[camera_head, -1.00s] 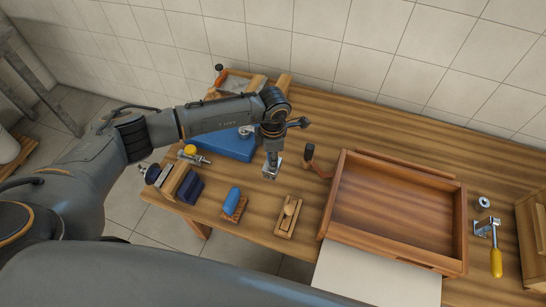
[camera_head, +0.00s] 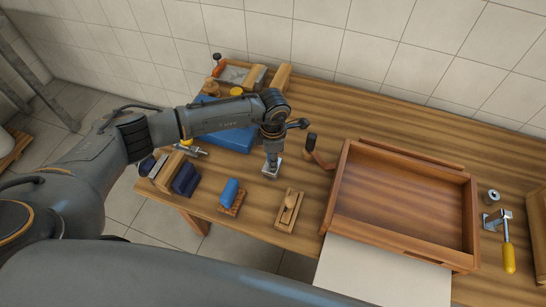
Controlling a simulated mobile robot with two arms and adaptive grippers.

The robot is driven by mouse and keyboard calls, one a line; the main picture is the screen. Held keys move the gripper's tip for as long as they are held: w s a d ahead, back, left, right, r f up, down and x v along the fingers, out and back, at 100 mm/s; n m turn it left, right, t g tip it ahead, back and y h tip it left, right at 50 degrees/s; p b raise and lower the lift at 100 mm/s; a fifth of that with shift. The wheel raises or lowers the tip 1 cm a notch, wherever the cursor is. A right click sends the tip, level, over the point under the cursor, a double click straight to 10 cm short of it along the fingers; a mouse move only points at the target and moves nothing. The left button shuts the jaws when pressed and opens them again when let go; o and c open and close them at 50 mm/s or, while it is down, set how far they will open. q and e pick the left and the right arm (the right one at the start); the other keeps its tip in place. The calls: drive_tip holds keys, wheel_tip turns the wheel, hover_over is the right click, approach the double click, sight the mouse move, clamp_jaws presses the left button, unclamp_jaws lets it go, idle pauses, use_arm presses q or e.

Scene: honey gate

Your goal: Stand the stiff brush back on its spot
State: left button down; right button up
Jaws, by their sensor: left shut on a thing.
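My left gripper (camera_head: 271,168) reaches in from the left and points down over the left half of the wooden workbench. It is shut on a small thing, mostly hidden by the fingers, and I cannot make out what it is. I cannot pick out the stiff brush with certainty. A blue-topped piece with a brown base (camera_head: 230,193) lies left of and nearer than the gripper. A wooden block with a rounded knob (camera_head: 289,204) lies just nearer and to the right. A dark-headed upright piece (camera_head: 310,142) stands right of the gripper. My right gripper is not in view.
A large shallow wooden tray (camera_head: 327,215) fills the middle right, with a pale sheet (camera_head: 375,275) before it. A blue case (camera_head: 233,139) lies behind my left arm. A yellow-handled clamp (camera_head: 508,256) is at right.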

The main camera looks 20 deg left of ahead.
use_arm(q)
drive_tip(key=shift+f+b, duration=1)
drive_tip(key=shift+b, duration=0.05)
idle(0.5)
drive_tip(key=c, duration=1)
unclamp_jaws()
drive_tip(key=shift+c, duration=0.2)
drive_tip(key=shift+r+p, duration=1.8)
drive_tip(key=shift+r, duration=0.7)
drive_tip(key=shift+r+p, duration=1)
drive_tip(key=shift+r, duration=0.55)
